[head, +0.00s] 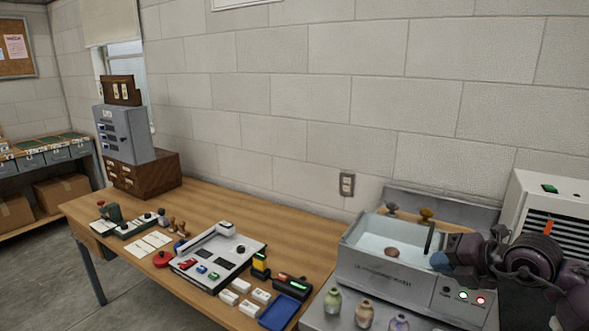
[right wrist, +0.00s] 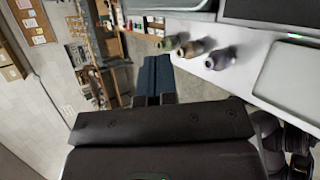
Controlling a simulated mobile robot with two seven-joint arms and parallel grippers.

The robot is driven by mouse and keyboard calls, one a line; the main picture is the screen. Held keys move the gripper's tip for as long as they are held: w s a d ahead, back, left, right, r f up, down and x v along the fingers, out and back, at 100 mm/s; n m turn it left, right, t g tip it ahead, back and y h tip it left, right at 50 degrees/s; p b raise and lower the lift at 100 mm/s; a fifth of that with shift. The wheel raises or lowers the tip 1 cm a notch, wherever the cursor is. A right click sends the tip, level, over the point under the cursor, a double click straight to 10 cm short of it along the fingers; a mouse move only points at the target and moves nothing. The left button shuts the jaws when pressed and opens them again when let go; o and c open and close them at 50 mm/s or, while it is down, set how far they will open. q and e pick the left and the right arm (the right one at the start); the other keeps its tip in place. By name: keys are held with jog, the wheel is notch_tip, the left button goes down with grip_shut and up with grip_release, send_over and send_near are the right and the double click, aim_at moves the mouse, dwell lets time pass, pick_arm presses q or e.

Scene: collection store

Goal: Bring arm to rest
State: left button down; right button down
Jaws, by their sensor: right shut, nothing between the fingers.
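My right arm comes in from the right edge of the head view. Its gripper (head: 440,259) is in front of the right end of a grey ultrasonic-bath-like basin (head: 372,272). In the right wrist view the dark blue fingers of the right gripper (right wrist: 156,80) lie together, shut, with nothing between them. They point out over the floor beside the light worktop (right wrist: 240,68). My left gripper is in neither view.
Three small vases, green (head: 333,301), tan (head: 364,313) and purple (head: 399,323), stand before the basin. A white vented machine (head: 548,205) is behind my right arm. The wooden table (head: 215,200) holds a panel device (head: 217,255) and a blue tray (head: 279,311).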

jog(key=s+a+r+m+t+y, duration=0.3)
jog(key=s+a+m+t+y, duration=0.2)
jog(key=s+a+y, duration=0.2)
jog(key=s+d+f+m+h, duration=0.5)
jog(key=d+f+m+h, duration=0.1)
jog(key=m+h, duration=0.45)
jog(key=s+d+f+m+h, duration=0.5)
jog(key=f+m+h, duration=0.3)
jog(key=m, duration=0.4)
jog(key=s+a+f+m+g+y, duration=0.1)
jog(key=s+a+f+g+y, duration=0.15)
jog(key=s+f+g, duration=0.5)
jog(key=s+a+f+m+g+y, duration=0.15)
jog(key=s+a+g, duration=0.25)
jog(key=s, duration=0.6)
jog(key=w+f+n+t, duration=0.1)
jog(key=w+f+t, duration=0.6)
jog(key=f, duration=0.4)
jog(key=shift+w+d+n+t+y, duration=0.2)
jog(key=shift+d+n+t+y, duration=0.15)
jog(key=shift+t, duration=0.5)
